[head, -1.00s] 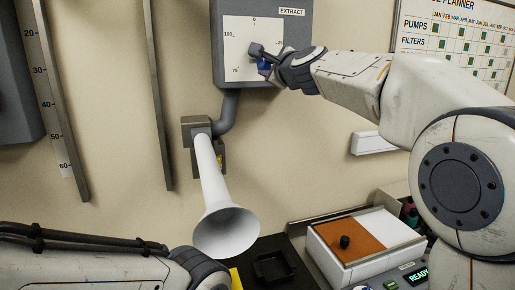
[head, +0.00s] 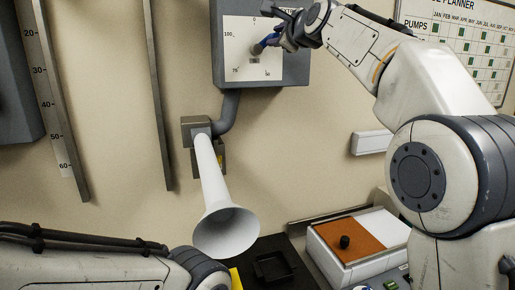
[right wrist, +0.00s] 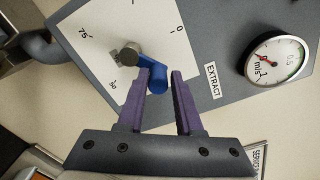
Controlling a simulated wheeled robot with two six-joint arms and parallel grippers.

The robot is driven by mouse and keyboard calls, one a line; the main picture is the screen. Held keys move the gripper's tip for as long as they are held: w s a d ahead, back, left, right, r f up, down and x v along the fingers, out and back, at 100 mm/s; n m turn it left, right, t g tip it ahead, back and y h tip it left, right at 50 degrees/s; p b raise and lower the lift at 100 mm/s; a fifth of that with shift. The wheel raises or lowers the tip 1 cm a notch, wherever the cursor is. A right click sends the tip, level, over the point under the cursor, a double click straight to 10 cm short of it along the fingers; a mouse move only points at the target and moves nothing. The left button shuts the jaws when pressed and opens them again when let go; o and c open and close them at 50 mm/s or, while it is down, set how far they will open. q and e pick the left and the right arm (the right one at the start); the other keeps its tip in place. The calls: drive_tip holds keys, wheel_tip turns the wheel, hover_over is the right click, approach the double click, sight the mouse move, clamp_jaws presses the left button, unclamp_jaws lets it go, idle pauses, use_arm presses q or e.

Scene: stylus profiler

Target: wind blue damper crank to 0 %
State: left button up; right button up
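The blue damper crank (head: 271,40) is on the white dial plate (head: 237,62) of the grey EXTRACT box. In the head view its arm runs from the grey hub (head: 257,48) up and right, between the 0 mark and the right side. In the right wrist view the blue handle (right wrist: 158,78) lies between the purple fingers of my right gripper (right wrist: 160,78). It is against or very near the left finger, with a narrow gap to the right finger. My right gripper partly hides the dial's right side. My left gripper is out of view; only my left arm shows.
A round gauge (right wrist: 277,59) sits beside the dial plate in the right wrist view. Below the box, a white horn (head: 216,190) juts from the wall. An orange and white console (head: 350,240) stands lower right.

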drive_tip(key=s+a+r, duration=0.3)
drive_tip(key=a, duration=0.6)
drive_tip(key=shift+a+r, duration=0.15)
drive_tip(key=shift+a, duration=0.05)
drive_tip(key=o, duration=0.5)
drive_tip(key=shift+d, duration=0.2)
drive_tip(key=shift+a, duration=0.1)
drive_tip(key=shift+b+v, duration=2.6)
drive_tip(key=shift+v, duration=1.4)
